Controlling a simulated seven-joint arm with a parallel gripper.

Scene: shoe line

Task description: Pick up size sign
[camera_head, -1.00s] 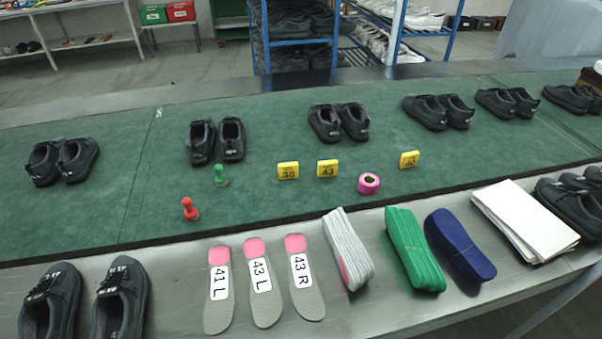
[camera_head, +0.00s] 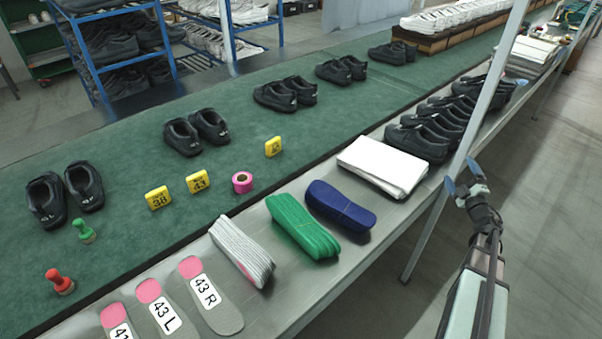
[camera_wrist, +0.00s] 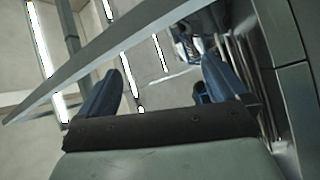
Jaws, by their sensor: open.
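Several yellow size signs stand on the green belt in the head view. One reads 38 (camera_head: 158,198), one reads 43 (camera_head: 197,182), and a third sign (camera_head: 272,147) sits farther right with its number too small to read surely. My gripper (camera_head: 464,187) is off to the right, beyond the metal bench edge and well apart from the signs. It is open and empty. In the wrist view its two blue fingers (camera_wrist: 160,90) stand apart with nothing between them; no sign shows there.
A pink tape roll (camera_head: 242,182) stands between the signs. Green (camera_head: 86,231) and red (camera_head: 60,281) stampers are at left. Insoles, a white paper stack (camera_head: 383,166) and green (camera_head: 302,226) and blue (camera_head: 340,205) bundles lie on the bench. A metal post (camera_head: 480,110) rises beside my gripper.

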